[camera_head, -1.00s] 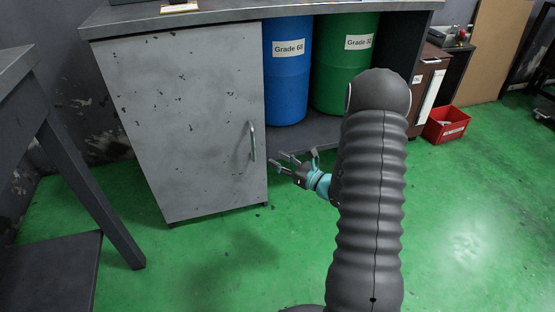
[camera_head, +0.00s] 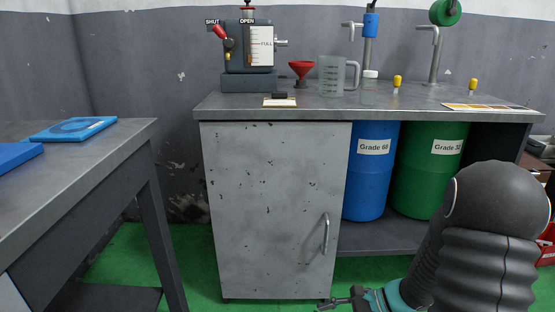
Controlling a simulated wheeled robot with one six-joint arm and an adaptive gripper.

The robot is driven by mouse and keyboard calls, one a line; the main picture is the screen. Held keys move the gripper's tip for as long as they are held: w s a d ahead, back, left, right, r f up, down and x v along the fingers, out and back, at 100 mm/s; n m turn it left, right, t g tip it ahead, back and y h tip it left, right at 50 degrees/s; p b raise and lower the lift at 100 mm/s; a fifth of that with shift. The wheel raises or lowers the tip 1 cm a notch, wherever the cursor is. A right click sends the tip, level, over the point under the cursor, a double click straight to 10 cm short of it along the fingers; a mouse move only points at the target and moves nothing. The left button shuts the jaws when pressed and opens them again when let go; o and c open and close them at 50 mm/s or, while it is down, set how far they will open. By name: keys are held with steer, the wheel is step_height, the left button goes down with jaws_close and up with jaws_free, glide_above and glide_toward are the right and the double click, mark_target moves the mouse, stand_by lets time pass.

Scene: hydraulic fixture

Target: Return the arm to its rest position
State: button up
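My arm shows at the lower right in the head view, with a dark ribbed sleeve. My gripper (camera_head: 338,302) is at the bottom edge, low in front of the grey cabinet door (camera_head: 265,210) and below its handle (camera_head: 326,234). Its fingers point left and are partly cut off by the frame. They look spread apart, and nothing shows between them. The cabinet door is shut.
The workbench (camera_head: 300,108) carries a hydraulic unit (camera_head: 249,50), a red funnel (camera_head: 301,72), a clear jug (camera_head: 331,75) and taps. Blue (camera_head: 370,185) and green (camera_head: 428,175) drums stand beneath it. A table (camera_head: 110,155) stands left. Green floor (camera_head: 125,265) shows between them.

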steer(key=s+d+r+n+g+h+p, duration=0.2)
steer(key=s+d+r+n+h, duration=0.2)
steer(key=s+r+n+h, duration=0.6)
steer(key=s+r+n+t, duration=0.3)
steer(key=r, duration=0.5)
steer(key=s+a+r+n+t+h+p, duration=0.1)
steer(key=s+r+n+t, duration=0.2)
steer(key=r, duration=0.4)
steer(key=shift+s+r+h+p, duration=0.2)
steer(key=shift+r+h+p, duration=0.1)
steer(key=shift+r, duration=0.1)
steer(key=shift+a, duration=0.1)
